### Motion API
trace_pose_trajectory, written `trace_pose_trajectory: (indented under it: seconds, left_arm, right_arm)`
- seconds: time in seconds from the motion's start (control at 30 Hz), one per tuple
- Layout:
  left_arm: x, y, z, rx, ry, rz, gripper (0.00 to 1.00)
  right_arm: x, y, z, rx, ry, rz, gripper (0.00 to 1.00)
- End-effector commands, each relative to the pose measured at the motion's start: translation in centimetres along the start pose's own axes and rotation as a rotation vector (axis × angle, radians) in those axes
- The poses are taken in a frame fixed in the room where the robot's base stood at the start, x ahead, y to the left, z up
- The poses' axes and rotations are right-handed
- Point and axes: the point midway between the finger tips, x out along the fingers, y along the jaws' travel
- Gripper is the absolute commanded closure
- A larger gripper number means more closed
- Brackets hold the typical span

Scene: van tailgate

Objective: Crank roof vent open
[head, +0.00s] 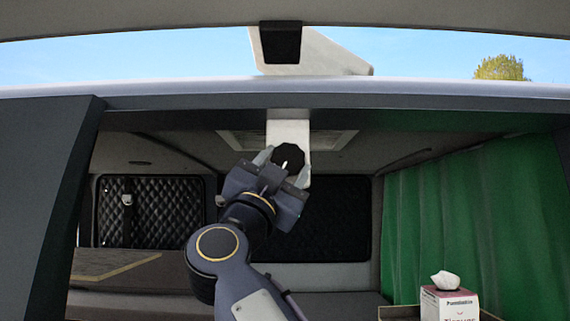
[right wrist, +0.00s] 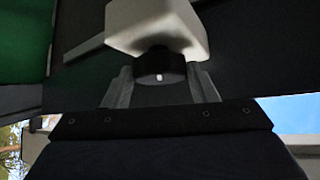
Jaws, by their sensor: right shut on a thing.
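The crank is a round black knob (head: 288,158) with a white mark, on a pale mounting plate (head: 289,130) below the van's roof edge. My right gripper (head: 283,169) comes up from below and is shut on the knob, one finger on each side. In the right wrist view, the knob (right wrist: 160,66) sits under the pale housing (right wrist: 158,25), between the fingers. A pale panel (head: 335,58), seemingly the roof vent lid, stands tilted above the roof line. A light-framed vent opening (head: 335,139) shows in the ceiling, partly hidden by the plate. My left gripper is not in view.
A dark block (head: 281,42) hangs at the top in front of the lid. A green curtain (head: 470,225) covers the right side. A tissue box (head: 449,305) stands at lower right. Dark quilted window covers (head: 150,212) are at the back.

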Motion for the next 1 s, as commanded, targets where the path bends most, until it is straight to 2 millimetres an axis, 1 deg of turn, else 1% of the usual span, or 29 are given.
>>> trace_pose_trajectory:
  seconds: [0.3,0.7,0.73,0.87,1.0]
  left_arm:
    - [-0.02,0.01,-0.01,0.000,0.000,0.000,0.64]
    - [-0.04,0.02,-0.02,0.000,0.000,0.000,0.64]
    - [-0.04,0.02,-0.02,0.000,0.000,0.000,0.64]
    - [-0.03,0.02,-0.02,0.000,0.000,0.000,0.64]
    - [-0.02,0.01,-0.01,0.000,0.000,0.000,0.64]
  right_arm:
    - [0.00,-0.25,-0.02,0.036,0.000,0.032,0.70]
    - [0.03,-0.30,-0.09,0.037,0.000,0.031,0.70]
    - [0.03,-0.30,-0.10,0.037,0.000,0.031,0.44]
    - [0.03,-0.27,-0.09,0.037,0.000,0.032,0.27]
    - [0.03,-0.23,-0.07,0.037,0.000,0.033,0.26]
